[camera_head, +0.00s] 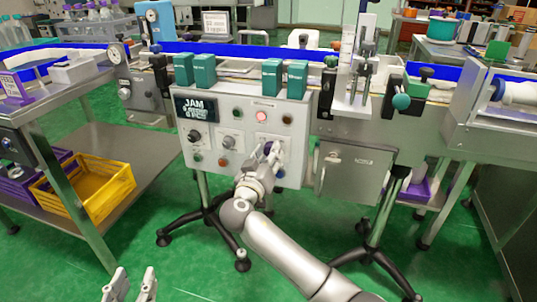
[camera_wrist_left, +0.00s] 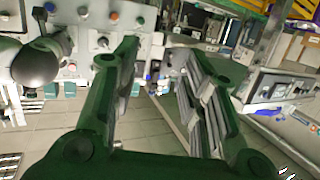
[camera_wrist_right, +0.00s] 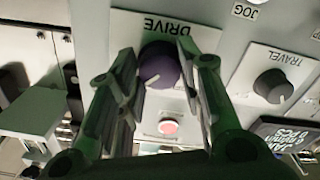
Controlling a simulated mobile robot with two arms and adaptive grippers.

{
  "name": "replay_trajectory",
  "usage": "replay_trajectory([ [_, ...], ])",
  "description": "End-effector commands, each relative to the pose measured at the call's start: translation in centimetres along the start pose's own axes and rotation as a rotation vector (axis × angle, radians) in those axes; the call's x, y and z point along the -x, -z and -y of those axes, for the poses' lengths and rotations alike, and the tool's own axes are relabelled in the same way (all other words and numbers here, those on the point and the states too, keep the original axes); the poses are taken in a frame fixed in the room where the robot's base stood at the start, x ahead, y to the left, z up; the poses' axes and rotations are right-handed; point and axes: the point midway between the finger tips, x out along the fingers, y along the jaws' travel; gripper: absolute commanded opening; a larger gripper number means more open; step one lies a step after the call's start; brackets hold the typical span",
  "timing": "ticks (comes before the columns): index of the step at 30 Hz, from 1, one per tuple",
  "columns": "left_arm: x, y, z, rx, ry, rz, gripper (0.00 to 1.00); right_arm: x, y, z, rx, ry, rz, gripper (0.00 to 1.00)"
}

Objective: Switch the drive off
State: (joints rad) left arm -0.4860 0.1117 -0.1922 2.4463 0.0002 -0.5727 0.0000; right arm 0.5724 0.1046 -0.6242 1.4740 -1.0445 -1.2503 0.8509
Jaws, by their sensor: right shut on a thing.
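The drive knob (camera_wrist_right: 160,66) is a purple dial under a DRIVE label, seen upside down in the right wrist view. A white pointer mark shows on its face. In the head view it sits on the grey control panel (camera_head: 229,114), partly covered by my right gripper (camera_head: 268,157). In the right wrist view my right gripper (camera_wrist_right: 160,66) has its fingers closed on either side of the knob. A red lamp (camera_head: 261,116) is lit above the knob; it also shows in the right wrist view (camera_wrist_right: 168,126). My left gripper (camera_head: 131,284) is open and empty, low and away from the panel.
A black JAM display (camera_head: 196,108), more knobs such as the TRAVEL knob (camera_wrist_right: 273,86), and small buttons share the panel. A grey door box (camera_head: 352,173) is to the right. A steel cart with a yellow crate (camera_head: 127,187) is left. Green floor lies open in front.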

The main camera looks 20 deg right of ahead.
Motion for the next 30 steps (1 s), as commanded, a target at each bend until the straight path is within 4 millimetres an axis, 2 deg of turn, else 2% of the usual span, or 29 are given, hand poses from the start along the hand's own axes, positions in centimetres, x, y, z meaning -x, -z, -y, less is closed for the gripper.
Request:
replay_trajectory([
  [5,0.8,-2.8,0.4,-0.001,0.009,0.164,0.4,0.0,0.2,-0.1,0.104,0.0,0.001,0.1],
  [11,3.4,-7.5,1.1,0.0,0.026,0.436,0.4,0.0,0.3,-0.1,0.267,0.001,0.001,0.1],
  [17,8.0,-12.0,1.8,0.006,0.044,0.738,0.4,0.0,0.3,-0.1,0.444,0.001,0.001,0.1],
  [21,12.2,-14.4,2.1,0.013,0.057,0.953,0.4,0.0,0.3,-0.1,0.564,0.0,0.002,0.1],
  [24,15.0,-15.3,2.3,0.019,0.064,1.081,0.4,0.0,0.3,-0.1,0.65,0.001,0.001,0.1],
  [30,14.9,-13.8,2.3,0.018,0.063,1.069,0.4,0.0,0.3,-0.1,0.826,0.001,0.001,0.1],
])
